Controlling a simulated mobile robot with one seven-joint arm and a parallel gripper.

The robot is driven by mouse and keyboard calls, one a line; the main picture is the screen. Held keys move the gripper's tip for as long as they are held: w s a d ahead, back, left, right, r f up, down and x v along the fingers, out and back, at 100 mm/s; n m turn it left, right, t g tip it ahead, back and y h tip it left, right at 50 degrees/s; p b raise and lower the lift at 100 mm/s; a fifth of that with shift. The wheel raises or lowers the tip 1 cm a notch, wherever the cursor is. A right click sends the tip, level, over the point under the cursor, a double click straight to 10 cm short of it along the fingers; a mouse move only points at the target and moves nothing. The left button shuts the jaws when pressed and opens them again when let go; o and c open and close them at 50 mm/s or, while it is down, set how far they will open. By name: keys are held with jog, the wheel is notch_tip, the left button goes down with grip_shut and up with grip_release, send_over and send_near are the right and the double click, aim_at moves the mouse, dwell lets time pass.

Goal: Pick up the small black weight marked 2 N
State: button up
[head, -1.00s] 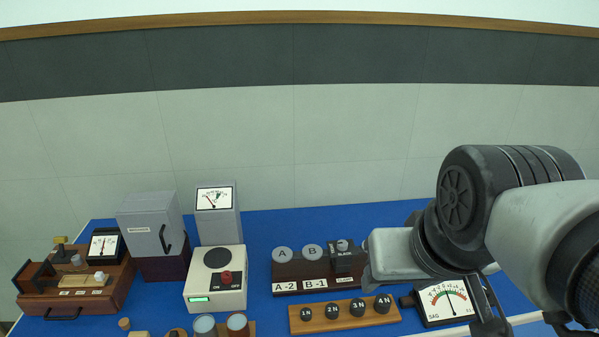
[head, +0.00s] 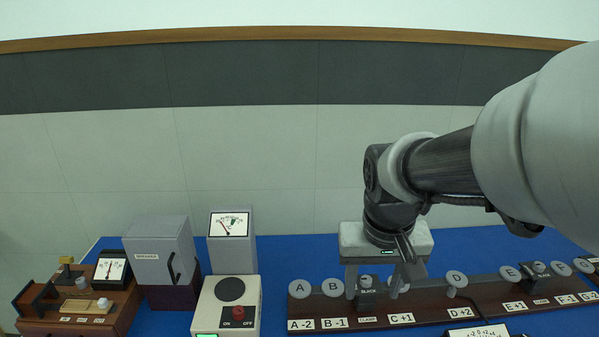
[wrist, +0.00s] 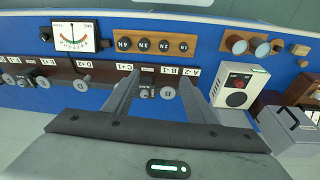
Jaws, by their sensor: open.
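The small black weight marked 2 N (wrist: 166,46) shows in the wrist view, where the picture is turned upside down. It sits in a row of similar black weights on a light wooden block (wrist: 107,45), second from the right end. My gripper (wrist: 159,79) is open and empty, with its fingers pointing toward the long brown rack and the weights beyond them in the picture. In the head view my gripper (head: 373,288) is pointed down over the rack, near its left part. The weight is out of the head view.
A cream box with a red knob (head: 238,312) and a grey cabinet (head: 158,256) stand to the left. A dial meter (wrist: 70,36) lies beside the weight block. Bare blue bench shows around the block.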

jog(key=w+f, duration=0.1)
jog(key=f, duration=0.6)
jog(key=w+f+g+b, duration=0.1)
jog(key=f, duration=0.6)
jog(key=w+f+g, duration=0.1)
jog(key=w+f, duration=0.1)
jog(key=f, duration=0.6)
jog(key=shift+w+d+m+y+b, duration=0.1)
jog(key=shift+d+m+y+b, duration=0.2)
jog(key=shift+d+m+b, duration=0.1)
jog(key=shift+w+a+f, duration=0.1)
jog(key=shift+f, duration=1.25)
jog(key=shift+a+f, duration=0.1)
jog(key=shift+f, duration=1.2)
jog(key=c, duration=1.3)
